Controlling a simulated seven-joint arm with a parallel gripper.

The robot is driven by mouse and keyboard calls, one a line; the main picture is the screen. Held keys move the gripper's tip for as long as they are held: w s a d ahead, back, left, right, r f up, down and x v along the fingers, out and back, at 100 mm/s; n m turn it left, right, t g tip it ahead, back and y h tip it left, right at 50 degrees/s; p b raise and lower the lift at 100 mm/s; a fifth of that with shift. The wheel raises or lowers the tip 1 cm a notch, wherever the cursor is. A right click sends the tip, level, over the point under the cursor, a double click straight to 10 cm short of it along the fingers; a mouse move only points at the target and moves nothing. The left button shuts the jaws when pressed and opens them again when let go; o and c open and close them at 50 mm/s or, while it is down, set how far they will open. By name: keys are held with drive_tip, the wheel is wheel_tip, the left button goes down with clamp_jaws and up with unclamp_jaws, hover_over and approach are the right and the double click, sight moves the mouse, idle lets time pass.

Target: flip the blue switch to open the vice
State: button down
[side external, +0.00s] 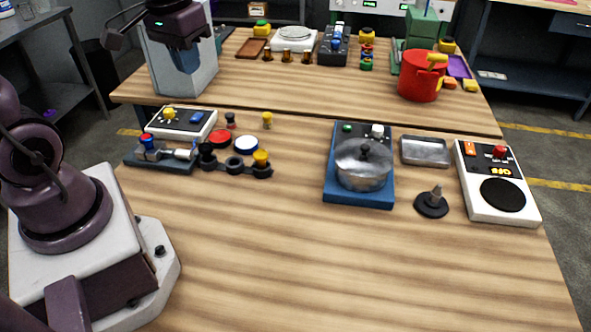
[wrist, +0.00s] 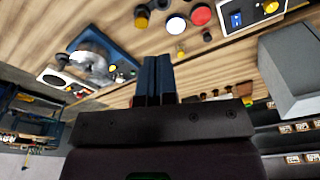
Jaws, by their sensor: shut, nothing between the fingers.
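The blue switch (side external: 196,117) sits on the sloped dark face of a white control box, beside a yellow knob (side external: 169,112). In the wrist view the blue switch (wrist: 236,19) shows near the top right. A low grey fixture (side external: 160,159) with metal bars, which looks like the vice, lies in front of the box; its jaw gap is too small to judge. My gripper (side external: 186,68) is raised well above the table at the upper left, apart from the switch. Its blue fingers (wrist: 153,78) are together and empty in the wrist view.
A dark holder (side external: 235,167) and red and white discs lie right of the box. A lidded pot (side external: 362,163) stands on a blue base. A white unit (side external: 496,183) stands at the right. A grey block (side external: 180,70) stands behind my gripper.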

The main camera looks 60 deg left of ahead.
drive_tip(key=s+d+r+m+t, duration=0.4)
drive_tip(key=d+r, duration=0.3)
drive_tip(key=d, duration=0.3)
drive_tip(key=shift+s+d+m+h, duration=0.3)
drive_tip(key=shift+s+d, duration=0.1)
drive_tip(key=shift+s, duration=0.5)
